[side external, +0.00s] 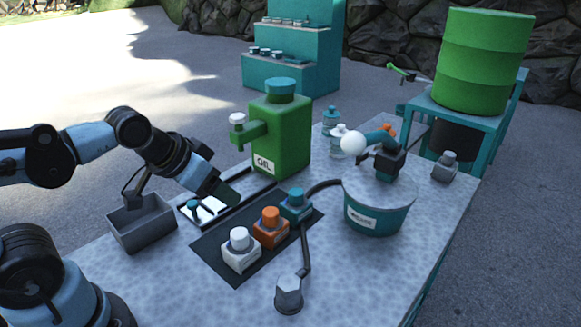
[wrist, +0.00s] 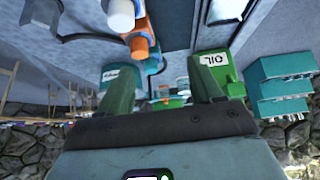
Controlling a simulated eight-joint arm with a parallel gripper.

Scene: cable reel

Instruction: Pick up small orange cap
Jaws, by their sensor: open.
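The small orange cap (side external: 271,215) sits upright on an orange square base, between a white-capped base and a teal-capped base on a dark mat. It also shows in the wrist view (wrist: 139,44), which is upside down. My gripper (side external: 229,194) is open and empty, above the table to the upper left of the orange cap and apart from it. Its two fingers (wrist: 162,76) show in the wrist view with clear space between them. The fingertips are small and dark in the side view.
The white cap (side external: 239,235) and teal cap (side external: 296,195) flank the orange one closely. A green oil can (side external: 293,135) stands behind, a teal grease tub (side external: 376,212) at right. A grey bin (side external: 142,229) is at left. A grey capped post (side external: 289,291) stands in front.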

